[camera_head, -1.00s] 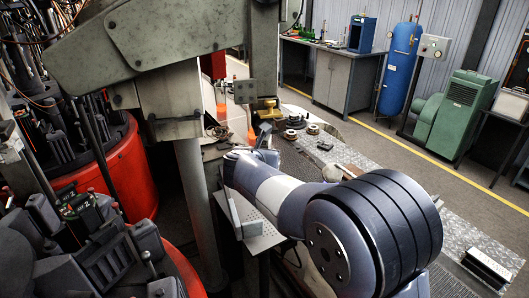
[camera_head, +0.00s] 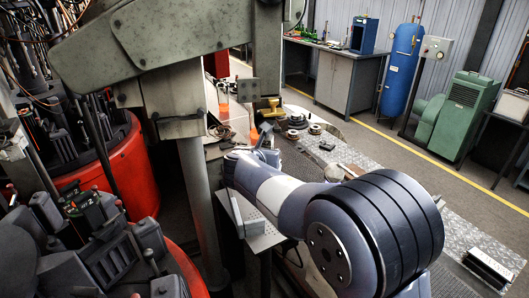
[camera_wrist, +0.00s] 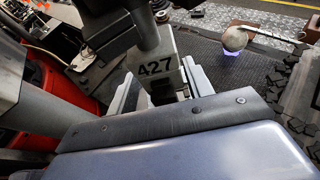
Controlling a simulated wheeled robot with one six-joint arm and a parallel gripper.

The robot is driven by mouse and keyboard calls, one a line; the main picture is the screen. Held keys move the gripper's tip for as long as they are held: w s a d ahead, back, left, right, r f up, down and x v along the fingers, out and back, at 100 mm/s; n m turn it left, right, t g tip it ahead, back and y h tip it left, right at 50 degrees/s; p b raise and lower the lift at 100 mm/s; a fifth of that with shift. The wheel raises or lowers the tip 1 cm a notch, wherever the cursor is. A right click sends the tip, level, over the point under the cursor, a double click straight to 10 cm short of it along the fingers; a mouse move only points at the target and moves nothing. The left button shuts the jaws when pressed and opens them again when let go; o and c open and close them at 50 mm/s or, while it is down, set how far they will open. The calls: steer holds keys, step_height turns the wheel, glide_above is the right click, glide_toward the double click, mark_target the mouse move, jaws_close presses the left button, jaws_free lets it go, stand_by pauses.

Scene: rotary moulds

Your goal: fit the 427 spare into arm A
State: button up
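In the wrist view a grey block marked 427 (camera_wrist: 156,67), the spare, sits between the two pale fingers of my gripper (camera_wrist: 163,88). The fingers lie close against its two sides, and it looks gripped. A dark rounded post rises from the block's far side. The block's lower end is partly hidden behind the dark edge of my wrist. In the head view my arm reaches away and its far end is small, so the fingers and spare cannot be made out. I cannot tell which part is arm A; no such label is readable.
Dark mould parts crowd the red round bases (camera_head: 138,165) at left. A grey upright column (camera_head: 200,200) stands beside my arm. A perforated plate (camera_head: 264,238) stands below it.

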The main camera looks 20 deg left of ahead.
steer(key=shift+o, duration=0.9)
steer(key=shift+w+d, duration=0.1)
steer(key=shift+f, duration=0.15)
steer(key=a+b+v, duration=0.1)
steer(key=b+v, duration=0.1)
steer(key=v, duration=0.8)
steer(key=shift+s+d+r, duration=0.3)
steer(key=shift+s+d, duration=0.05)
steer(key=shift+d, duration=0.15)
steer(key=p+x, duration=0.2)
steer(key=x, duration=0.8)
steer(key=shift+w+f, duration=0.15)
steer(key=shift+w, duration=0.35)
